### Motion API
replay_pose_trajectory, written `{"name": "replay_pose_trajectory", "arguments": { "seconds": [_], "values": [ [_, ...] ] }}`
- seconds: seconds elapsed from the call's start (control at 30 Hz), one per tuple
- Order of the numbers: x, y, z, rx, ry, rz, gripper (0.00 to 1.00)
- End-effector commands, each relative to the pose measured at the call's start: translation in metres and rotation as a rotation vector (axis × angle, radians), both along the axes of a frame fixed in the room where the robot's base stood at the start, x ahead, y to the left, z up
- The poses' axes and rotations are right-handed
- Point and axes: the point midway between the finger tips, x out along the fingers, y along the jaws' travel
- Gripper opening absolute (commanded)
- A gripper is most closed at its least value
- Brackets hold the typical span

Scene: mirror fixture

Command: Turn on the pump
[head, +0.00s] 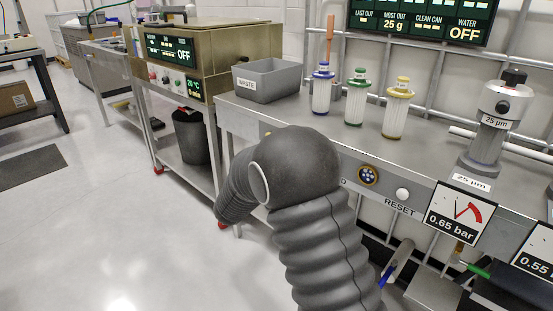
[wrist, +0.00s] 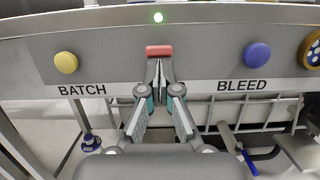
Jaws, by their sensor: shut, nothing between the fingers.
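In the wrist view a red bar-shaped control (wrist: 160,50) sits on the grey front panel (wrist: 205,58), between a yellow button (wrist: 66,62) marked BATCH and a blue button (wrist: 257,55) marked BLEED. Any label under the control is hidden by the fingers. In the head view my arm hides the gripper and this control. The wall display (head: 420,20) reads WATER OFF.
The bench top (head: 300,118) holds a grey WASTE bin (head: 268,82), several capped filter cartridges (head: 354,100) and a 25 µm housing (head: 494,120). A white RESET button (head: 402,194) and a 0.65 bar gauge (head: 458,212) are on its front. The floor at left is open.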

Motion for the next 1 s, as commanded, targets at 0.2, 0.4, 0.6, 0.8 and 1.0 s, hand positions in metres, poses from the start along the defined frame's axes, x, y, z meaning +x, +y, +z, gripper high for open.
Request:
{"name": "replay_pose_trajectory", "arguments": {
  "seconds": [0.2, 0.4, 0.6, 0.8, 1.0],
  "values": [
    [0.000, 0.002, -0.001, 0.000, 0.000, 0.002, 0.00],
    [-0.002, 0.005, -0.018, -0.001, 0.002, 0.002, 0.00],
    [-0.013, 0.017, -0.037, 0.001, -0.002, 0.000, 0.00],
    [-0.042, 0.048, -0.032, 0.001, -0.001, 0.000, 0.00],
    [-0.064, 0.071, -0.029, -0.001, 0.001, -0.001, 0.00]
  ]
}}
